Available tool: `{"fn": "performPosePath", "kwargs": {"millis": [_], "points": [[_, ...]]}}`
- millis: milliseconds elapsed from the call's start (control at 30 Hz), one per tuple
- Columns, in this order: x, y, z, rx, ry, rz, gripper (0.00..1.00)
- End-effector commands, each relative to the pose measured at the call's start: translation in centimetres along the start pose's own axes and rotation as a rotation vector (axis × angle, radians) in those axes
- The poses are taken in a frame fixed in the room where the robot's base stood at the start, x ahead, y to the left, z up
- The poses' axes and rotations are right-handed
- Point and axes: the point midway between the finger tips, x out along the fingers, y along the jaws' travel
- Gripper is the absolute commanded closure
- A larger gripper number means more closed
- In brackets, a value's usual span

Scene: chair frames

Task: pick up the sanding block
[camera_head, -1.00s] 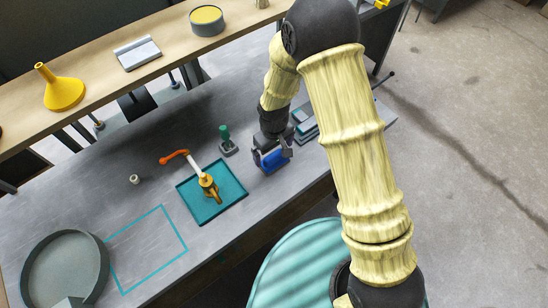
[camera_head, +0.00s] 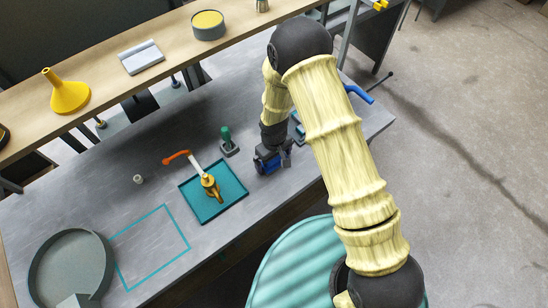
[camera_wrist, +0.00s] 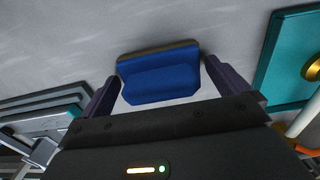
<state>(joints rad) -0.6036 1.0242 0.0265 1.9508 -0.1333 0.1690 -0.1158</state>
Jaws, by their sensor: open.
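The sanding block (camera_wrist: 160,82), blue with a darker brownish edge, lies on the grey bench in the wrist view. Its blue also shows in the head view (camera_head: 269,166), partly covered by my gripper. My gripper (camera_wrist: 162,74) is open, with one dark finger on each side of the block. There is a gap between each finger and the block, and the gripper shows no hold on it. In the head view my gripper (camera_head: 272,158) is right over the block, low above the bench.
Grey-teal stacked items (camera_wrist: 45,107) lie close on the other side. A round grey tray (camera_head: 45,265) is at far left; a shelf (camera_head: 100,72) runs behind.

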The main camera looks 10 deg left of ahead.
Motion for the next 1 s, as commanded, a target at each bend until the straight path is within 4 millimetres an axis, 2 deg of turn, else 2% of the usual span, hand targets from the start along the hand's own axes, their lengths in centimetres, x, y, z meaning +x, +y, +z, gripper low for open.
{"fn": "performPosePath", "kwargs": {"millis": [567, 600, 800, 1000], "points": [[0.42, 0.03, 0.01, 0.001, 0.001, 0.0, 0.0], [0.42, 0.02, 0.01, 0.001, 0.001, 0.0, 0.02], [0.39, 0.03, -0.01, 0.001, 0.001, 0.001, 0.41], [0.36, 0.03, -0.02, 0.001, 0.001, 0.001, 0.42]]}}
